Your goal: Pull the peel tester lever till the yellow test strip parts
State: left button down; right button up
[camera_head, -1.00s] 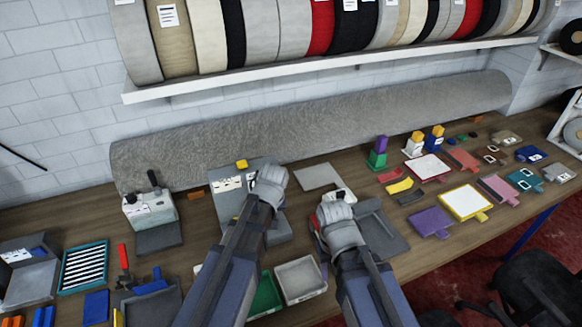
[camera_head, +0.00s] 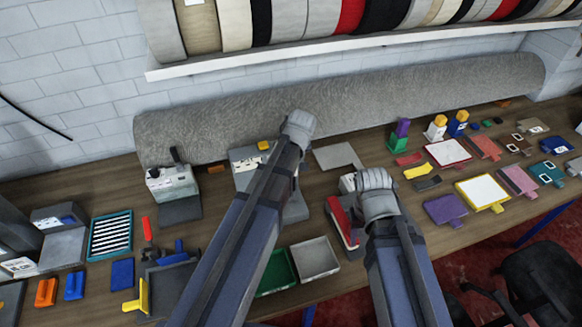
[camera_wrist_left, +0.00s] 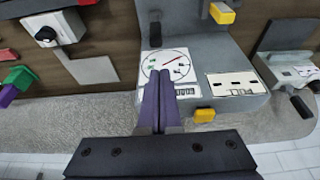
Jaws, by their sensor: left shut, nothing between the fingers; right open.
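The peel tester (camera_head: 243,157), a grey stand with a white label and a yellow knob (camera_head: 264,145), stands at the back, partly hidden by my left arm. The left wrist view shows its dial (camera_wrist_left: 172,67), yellow knob (camera_wrist_left: 204,115) and another yellow piece (camera_wrist_left: 222,13); I cannot tell whether that piece is the test strip. My left gripper (camera_head: 299,126) is raised in front of the rug roll. Its fingers (camera_wrist_left: 160,76) are shut and empty, overlapping the dial; contact is unclear. My right gripper (camera_head: 375,182) is open and empty beside a red-and-grey device (camera_head: 340,220).
A white device with a black handle (camera_head: 170,183) stands left of the tester. Green (camera_head: 272,274) and grey (camera_head: 315,258) trays lie at the front. A grey rug roll (camera_head: 400,100) runs along the wall. Coloured plates and blocks fill the right side.

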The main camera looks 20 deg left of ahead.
pick_arm(q)
jog(key=b+x, duration=0.9)
jog(key=x, duration=0.1)
jog(key=shift+s+r, duration=0.1)
